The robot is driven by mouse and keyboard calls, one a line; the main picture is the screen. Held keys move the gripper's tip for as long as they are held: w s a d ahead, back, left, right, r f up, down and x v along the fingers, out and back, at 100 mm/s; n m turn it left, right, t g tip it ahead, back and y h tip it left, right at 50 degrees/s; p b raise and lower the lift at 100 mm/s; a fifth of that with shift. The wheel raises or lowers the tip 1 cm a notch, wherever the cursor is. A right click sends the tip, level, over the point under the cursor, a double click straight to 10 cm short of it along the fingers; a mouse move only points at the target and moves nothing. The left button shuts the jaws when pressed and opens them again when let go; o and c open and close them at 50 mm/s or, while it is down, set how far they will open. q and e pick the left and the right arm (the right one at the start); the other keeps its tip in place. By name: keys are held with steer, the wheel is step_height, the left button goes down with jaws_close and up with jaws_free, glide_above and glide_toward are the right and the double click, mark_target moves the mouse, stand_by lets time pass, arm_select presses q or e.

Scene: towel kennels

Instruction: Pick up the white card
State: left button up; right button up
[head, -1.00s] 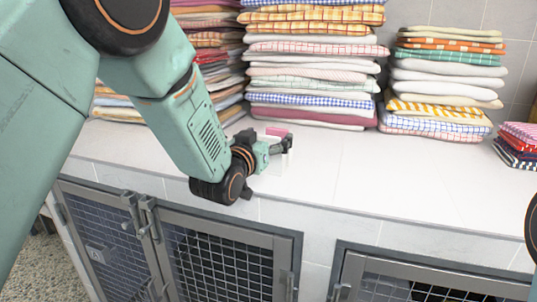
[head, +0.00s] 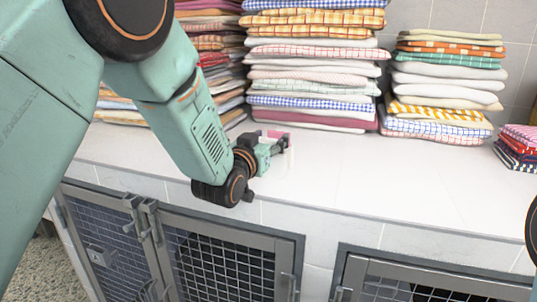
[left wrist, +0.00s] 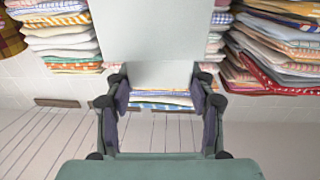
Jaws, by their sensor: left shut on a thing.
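The white card (left wrist: 154,38) shows in the left wrist view as a large plain pale sheet, with its lower part between my fingers. My left gripper (left wrist: 160,92) is shut on it, one finger at each side. In the head view, my left gripper (head: 280,142) is low over the front left of the white counter. There the card (head: 291,157) shows only as a thin, pale, upright sliver at the fingertips. I cannot tell whether its lower edge touches the counter. My right gripper is not in view.
A small pink thing (head: 275,133) shows behind my left gripper. Barred kennel doors (head: 225,262) are below.

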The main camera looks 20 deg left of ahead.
arm_select(q)
steer(key=shift+d+r, duration=0.25)
steer(key=shift+r, duration=0.05)
step_height(320, 180, up, 9)
steer(key=shift+f+p, duration=0.2)
steer(key=shift+p, duration=0.55)
steer(key=shift+d+r, duration=0.1)
steer(key=shift+r, duration=0.35)
steer(key=shift+s, duration=0.15)
